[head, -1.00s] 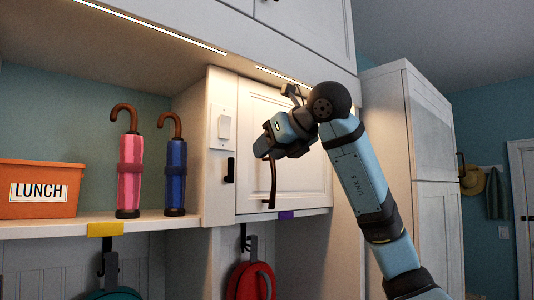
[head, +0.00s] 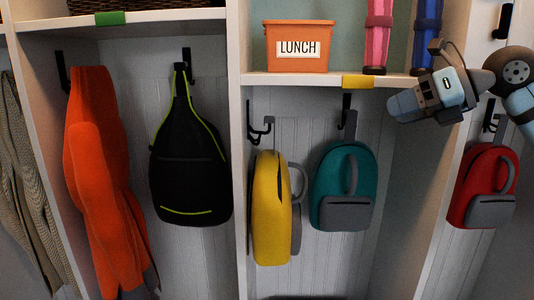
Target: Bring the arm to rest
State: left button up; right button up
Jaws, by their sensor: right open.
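My right gripper (head: 432,97) is at the upper right of the head view, with its arm coming in from the right edge. My left gripper is out of view.
Below hang a yellow bag (head: 270,205), a teal backpack (head: 343,185) and a red backpack (head: 483,185). An orange jacket (head: 100,180) and black bag (head: 190,160) hang left.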

jog(key=s+a+f+m+g+y, duration=0.1)
jog(key=a+f+m+g+y, duration=0.1)
jog(key=a+f+y, duration=0.45)
jog(key=a+f+m+g+y, duration=0.1)
jog(key=a+f+y, duration=0.25)
jog(key=f, duration=0.55)
jog(key=s+d+f+m+t+h, duration=0.15)
jog(key=f+m+t+h, duration=0.45)
jog(key=f+m, duration=0.75)
jog(key=s+f+m+t+h, duration=0.35)
jog(key=f+m+t, duration=0.45)
jog(key=f+m, duration=0.5)
jog(key=s+f+m+g+h, duration=0.7)
jog(key=s+f+m, duration=0.2)
jog(key=s+f, duration=1.1)
notch_tip(320, 180, down, 5)
jog(key=shift+s+r+g, duration=0.1)
jog(key=shift+s+g, duration=0.15)
jog(key=shift+g, duration=0.15)
